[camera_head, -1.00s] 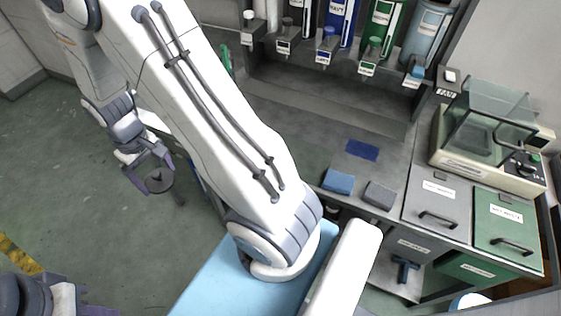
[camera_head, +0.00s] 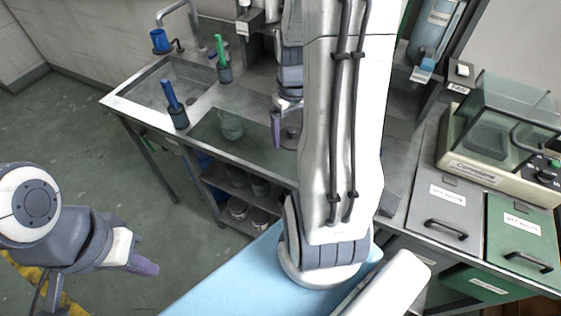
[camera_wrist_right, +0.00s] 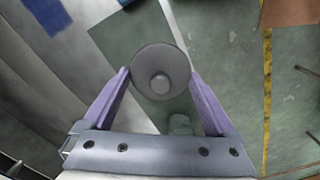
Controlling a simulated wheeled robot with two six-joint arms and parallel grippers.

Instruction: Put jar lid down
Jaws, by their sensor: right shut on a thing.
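The jar lid, a dark grey disc with a round knob, shows in the head view (camera_head: 291,138) and the right wrist view (camera_wrist_right: 160,85). My right gripper (camera_head: 278,130) is shut on its rim and holds it at the counter; I cannot tell whether the lid touches the surface. In the right wrist view the purple fingers (camera_wrist_right: 160,92) grip it from both sides. A clear glass jar (camera_head: 230,126) stands on a dark green mat (camera_head: 258,143), to the left of the lid. My left gripper (camera_head: 142,264) hangs over the floor at lower left, its opening unclear.
A balance (camera_head: 490,140) and bins (camera_head: 447,210) are at right. My right arm hides the middle counter.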

